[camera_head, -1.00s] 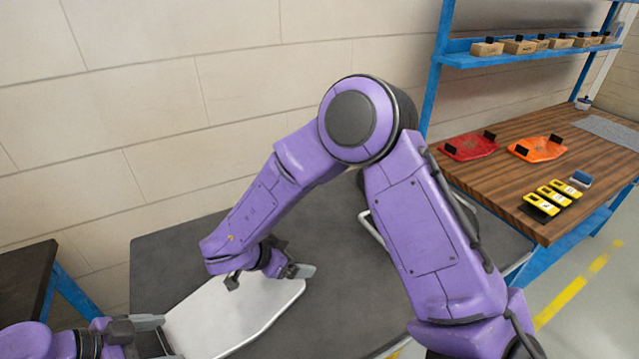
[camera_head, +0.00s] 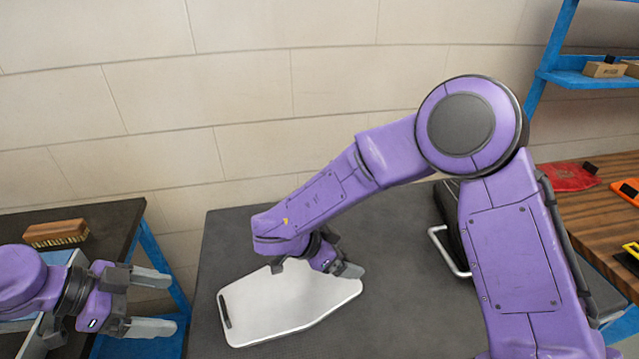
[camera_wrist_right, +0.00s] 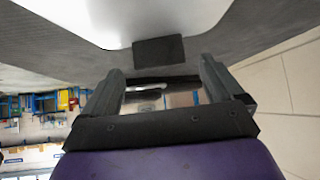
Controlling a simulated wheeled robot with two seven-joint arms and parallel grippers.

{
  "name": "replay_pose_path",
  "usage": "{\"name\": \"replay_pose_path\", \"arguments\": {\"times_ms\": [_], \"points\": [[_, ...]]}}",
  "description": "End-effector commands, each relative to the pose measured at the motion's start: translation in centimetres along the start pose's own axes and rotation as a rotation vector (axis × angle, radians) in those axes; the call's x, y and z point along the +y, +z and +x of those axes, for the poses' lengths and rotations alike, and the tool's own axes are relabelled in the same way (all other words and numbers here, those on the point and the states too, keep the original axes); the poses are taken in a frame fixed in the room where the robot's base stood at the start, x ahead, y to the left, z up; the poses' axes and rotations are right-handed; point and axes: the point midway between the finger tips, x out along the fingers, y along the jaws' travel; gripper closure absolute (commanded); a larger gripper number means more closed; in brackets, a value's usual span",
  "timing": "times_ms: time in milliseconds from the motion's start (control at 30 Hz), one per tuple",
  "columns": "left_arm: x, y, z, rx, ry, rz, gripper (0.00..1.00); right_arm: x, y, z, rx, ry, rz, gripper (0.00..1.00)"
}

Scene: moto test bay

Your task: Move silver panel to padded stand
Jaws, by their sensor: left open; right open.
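The silver panel (camera_head: 290,310) lies flat on a dark grey tabletop (camera_head: 400,320), with a black strip along its left end. My right gripper (camera_head: 313,267) is open at the panel's far right edge. In the right wrist view, the panel (camera_wrist_right: 130,15) is beyond the open right fingers (camera_wrist_right: 160,82), and a dark block (camera_wrist_right: 158,51) at its edge lies between their lines. I cannot tell whether they touch. My left gripper (camera_head: 172,303) is open and empty, left of the panel and apart from it. I cannot pick out the padded stand with certainty.
A black case-like object with a silver handle (camera_head: 446,250) is behind my right arm, mostly hidden. A dark bench at left holds a brown brush (camera_head: 57,233). A wooden bench (camera_head: 610,220) with a red part (camera_head: 570,176) stands at right. A wall closes the back.

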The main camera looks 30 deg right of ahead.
Motion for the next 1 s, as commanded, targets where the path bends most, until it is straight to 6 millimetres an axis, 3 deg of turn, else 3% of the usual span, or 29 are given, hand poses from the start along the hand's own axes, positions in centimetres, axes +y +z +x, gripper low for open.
{"name": "replay_pose_path", "arguments": {"times_ms": [100,300,1000], "points": [[0.0,0.0,0.0,0.000,0.000,0.000,0.11,-0.1,0.0,-3.2,0.000,-0.004,0.001,0.06],[0.0,0.0,0.1,0.000,0.000,0.000,0.11,0.0,0.0,-6.7,0.001,-0.001,0.001,0.06],[0.0,-0.7,-0.6,0.000,0.000,0.000,0.11,0.0,-0.7,-8.1,0.000,0.001,0.001,0.06]]}}
